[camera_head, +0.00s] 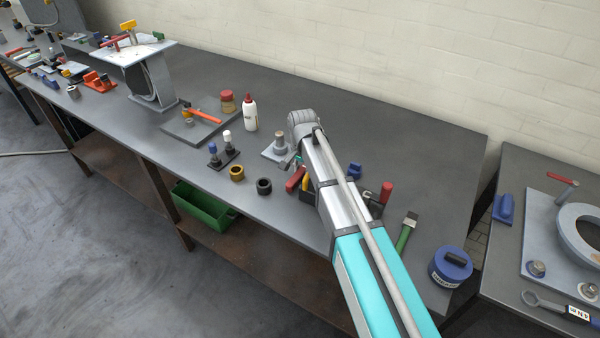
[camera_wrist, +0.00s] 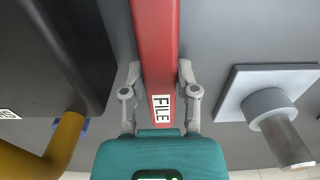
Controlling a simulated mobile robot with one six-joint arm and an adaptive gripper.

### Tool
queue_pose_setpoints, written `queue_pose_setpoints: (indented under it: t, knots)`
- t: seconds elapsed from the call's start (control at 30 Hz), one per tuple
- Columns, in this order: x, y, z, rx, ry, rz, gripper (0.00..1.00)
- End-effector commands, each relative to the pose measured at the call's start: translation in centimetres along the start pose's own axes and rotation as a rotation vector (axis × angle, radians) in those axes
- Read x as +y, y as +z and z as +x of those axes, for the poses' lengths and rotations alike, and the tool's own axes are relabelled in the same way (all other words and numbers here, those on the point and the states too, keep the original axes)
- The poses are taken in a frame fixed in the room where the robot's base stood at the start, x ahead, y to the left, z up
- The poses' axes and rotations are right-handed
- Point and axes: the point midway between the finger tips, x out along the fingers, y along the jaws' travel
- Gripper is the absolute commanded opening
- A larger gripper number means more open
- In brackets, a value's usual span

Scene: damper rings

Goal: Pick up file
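The file's red handle (camera_wrist: 155,45), with a white FILE label, lies between the two fingers of my gripper (camera_wrist: 160,72) in the wrist view. The fingertips are right at the handle's two sides; whether they press on it or leave a thin gap cannot be told.
A grey plate with a post (camera_wrist: 266,100) stands right of the handle in the wrist view, close to the fingers. A dark block and a yellow bent bar (camera_wrist: 66,138) are on the left. In the head view, dark and brass rings (camera_head: 236,173) sit near the bench's front edge.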

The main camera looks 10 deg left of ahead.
Motion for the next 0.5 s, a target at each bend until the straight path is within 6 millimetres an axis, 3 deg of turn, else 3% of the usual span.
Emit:
queue_pose_setpoints:
  t: [0.03, 0.13, 0.5]
  knots:
    - [-0.01, 0.0, 0.0, 0.0, 0.0, 0.0, 0.16]
    - [-0.01, 0.01, 0.0, 0.0, 0.0, 0.0, 0.0]
    - [-0.01, 0.01, -0.05, 0.0, 0.0, 0.0, 0.0]
